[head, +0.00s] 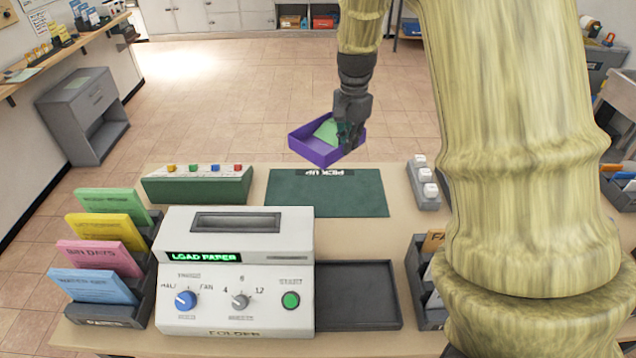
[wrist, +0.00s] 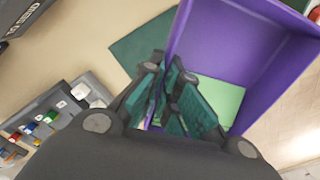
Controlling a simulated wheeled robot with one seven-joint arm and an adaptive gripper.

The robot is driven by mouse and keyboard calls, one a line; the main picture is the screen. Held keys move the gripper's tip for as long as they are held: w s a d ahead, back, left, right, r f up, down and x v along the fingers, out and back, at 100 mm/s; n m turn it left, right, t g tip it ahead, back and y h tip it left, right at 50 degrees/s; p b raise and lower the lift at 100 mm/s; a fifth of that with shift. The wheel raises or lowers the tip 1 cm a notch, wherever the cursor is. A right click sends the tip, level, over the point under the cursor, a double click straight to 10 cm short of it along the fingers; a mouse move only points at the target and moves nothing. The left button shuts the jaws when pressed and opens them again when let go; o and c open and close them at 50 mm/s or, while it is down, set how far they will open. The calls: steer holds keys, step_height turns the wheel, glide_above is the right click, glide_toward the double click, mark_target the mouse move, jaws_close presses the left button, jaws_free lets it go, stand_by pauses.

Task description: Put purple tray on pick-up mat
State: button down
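The purple tray (head: 312,151) is up in the air at the far edge of the table, beyond the pick-up mat. It also shows large in the wrist view (wrist: 245,45). Light green paper (head: 327,130) lies inside it. My gripper (head: 348,138) is at the tray's right side in the head view. In the wrist view my gripper's fingers (wrist: 172,88) are closed on one tray wall, one on each side. The dark green pick-up mat (head: 325,198) lies flat and bare on the table; part of it shows in the wrist view (wrist: 140,48).
A green box with coloured buttons (head: 198,186) stands left of the mat, and a grey block with white buttons (head: 424,184) stands right. The folder machine (head: 237,270) and an empty dark tray (head: 358,295) are nearer. A rack of coloured papers (head: 110,310) is at left.

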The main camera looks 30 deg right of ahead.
steer(key=shift+w+f+b, duration=0.4)
steer(key=shift+w+a+f, duration=0.1)
steer(key=shift+a+f, duration=0.05)
steer(key=shift+f, duration=0.15)
steer(key=f+b, duration=0.2)
steer(key=f, duration=0.2)
steer(key=f+b, duration=0.3)
steer(key=f, duration=0.2)
steer(key=s+f+b, duration=0.1)
steer(key=f+b, duration=0.2)
steer(key=f, duration=0.2)
steer(key=shift+s+d+f, duration=0.1)
steer(key=shift+d+f, duration=0.15)
steer(key=shift+s+a+f, duration=0.1)
steer(key=shift+f, duration=0.25)
step_height(320, 180, down, 3)
steer(key=shift+f, duration=0.15)
